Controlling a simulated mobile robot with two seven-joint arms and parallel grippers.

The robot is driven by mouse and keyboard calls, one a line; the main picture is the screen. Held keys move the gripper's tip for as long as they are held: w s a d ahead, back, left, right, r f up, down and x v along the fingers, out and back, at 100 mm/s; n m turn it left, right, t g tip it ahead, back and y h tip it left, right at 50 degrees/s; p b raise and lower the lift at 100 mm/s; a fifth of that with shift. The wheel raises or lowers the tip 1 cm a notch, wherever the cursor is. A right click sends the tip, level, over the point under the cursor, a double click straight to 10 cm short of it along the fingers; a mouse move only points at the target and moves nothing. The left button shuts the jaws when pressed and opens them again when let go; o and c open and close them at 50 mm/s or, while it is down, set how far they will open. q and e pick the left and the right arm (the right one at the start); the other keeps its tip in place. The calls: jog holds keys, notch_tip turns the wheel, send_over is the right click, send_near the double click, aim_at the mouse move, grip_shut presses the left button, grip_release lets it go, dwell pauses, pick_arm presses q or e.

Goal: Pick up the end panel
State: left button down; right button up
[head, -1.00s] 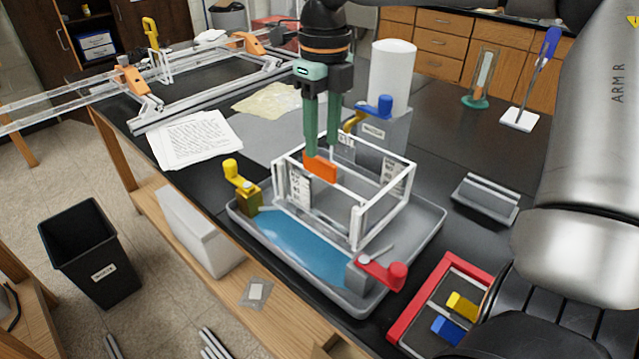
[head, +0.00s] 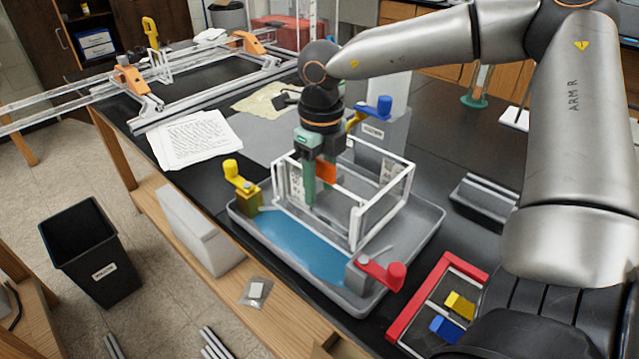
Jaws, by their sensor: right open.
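A white open frame (head: 357,228) stands in the grey tray (head: 436,222), with clear or pale sides bearing printed labels. I cannot tell for sure which piece is the end panel; a labelled pale panel (head: 296,184) is at the frame's left end. An orange piece (head: 326,172) shows inside the frame, beside my right gripper. My right gripper (head: 318,185) has green fingers and points down into the frame at its left part. It is open; the far finger is partly hidden, and I cannot tell whether it touches anything. My left gripper is not in view.
Yellow (head: 240,178), red (head: 384,272) and blue (head: 377,107) handled clamps stand around the tray. A blue mat (head: 300,248) lies in it. A red-edged box (head: 408,314) and a grey block (head: 485,199) are to the right. Papers (head: 195,138) lie left.

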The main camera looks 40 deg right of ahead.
grip_shut()
dwell(1.3)
